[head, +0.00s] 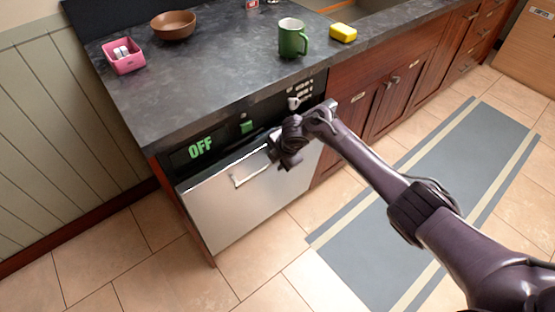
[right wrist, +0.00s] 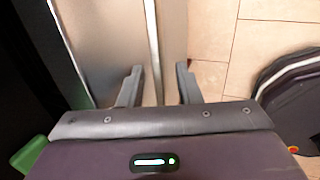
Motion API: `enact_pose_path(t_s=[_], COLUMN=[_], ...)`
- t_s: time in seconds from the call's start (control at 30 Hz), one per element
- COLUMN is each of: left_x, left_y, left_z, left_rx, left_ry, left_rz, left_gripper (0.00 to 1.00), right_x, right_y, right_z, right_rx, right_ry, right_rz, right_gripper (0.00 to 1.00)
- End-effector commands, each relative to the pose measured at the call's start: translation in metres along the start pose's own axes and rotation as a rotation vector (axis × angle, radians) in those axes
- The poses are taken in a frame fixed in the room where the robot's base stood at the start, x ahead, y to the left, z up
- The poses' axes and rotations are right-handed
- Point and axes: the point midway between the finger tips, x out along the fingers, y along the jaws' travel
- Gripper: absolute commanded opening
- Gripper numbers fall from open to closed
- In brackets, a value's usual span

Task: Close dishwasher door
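The dishwasher has a steel front door (head: 235,205) with a bar handle (head: 250,177). My left gripper is not in view.
The dark countertop (head: 215,85) above holds a pink box (head: 124,57), a brown bowl (head: 173,25), a green mug (head: 292,38) and a yellow sponge (head: 343,33). Wooden cabinets (head: 350,105) stand to the right. The tiled floor (head: 165,255) before the door is clear.

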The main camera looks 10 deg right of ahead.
Motion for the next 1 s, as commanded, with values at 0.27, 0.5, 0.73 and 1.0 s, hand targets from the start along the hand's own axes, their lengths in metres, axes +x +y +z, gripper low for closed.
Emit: enact_pose_path(t_s=[0.27, 0.5, 0.73, 1.0], left_x=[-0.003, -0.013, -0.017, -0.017], left_y=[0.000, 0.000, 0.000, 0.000], left_z=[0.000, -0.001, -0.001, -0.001], left_rx=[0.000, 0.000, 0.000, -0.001], left_ry=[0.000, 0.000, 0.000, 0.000], left_rz=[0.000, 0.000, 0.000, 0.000], left_gripper=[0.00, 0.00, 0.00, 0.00], right_x=[-0.008, -0.048, -0.075, -0.078], right_y=[0.001, 0.001, 0.000, 0.000], right_z=[-0.001, 0.001, 0.000, 0.000], right_rx=[-0.002, -0.001, 0.000, 0.000], right_ry=[0.001, 0.000, 0.000, 0.000], right_rz=[0.002, 0.002, 0.000, -0.001], right_gripper=[0.31, 0.31, 0.31, 0.31])
